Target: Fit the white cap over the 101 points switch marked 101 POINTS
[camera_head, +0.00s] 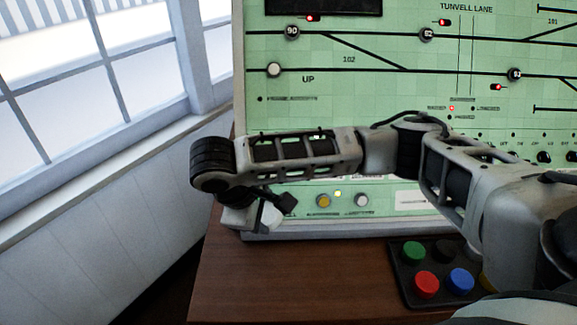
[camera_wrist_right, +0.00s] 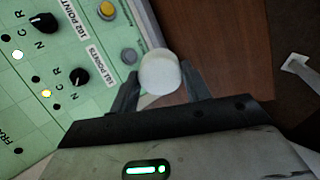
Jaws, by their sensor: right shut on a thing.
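The white cap (camera_wrist_right: 160,74) is between the two fingertips of my right gripper (camera_wrist_right: 155,88), which is shut on it. In the head view the white cap (camera_head: 271,216) shows partly below my right gripper (camera_head: 262,212), in front of the panel's lower left. The 101 points switch (camera_wrist_right: 80,77) is a black knob with N, C and R marks and a lit yellow lamp beside it. Its label reads roughly 101 POINTS. The cap is apart from this switch, to its right in the wrist view. My right arm hides the switch in the head view. My left gripper is not in view.
The 102 points switch (camera_wrist_right: 43,24) is a similar black knob. Yellow (camera_wrist_right: 106,10) and grey (camera_wrist_right: 129,56) buttons sit on the panel's edge strip. A black tray (camera_head: 402,286) with several coloured caps lies on the brown desk (camera_head: 290,280). The desk's left part is clear.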

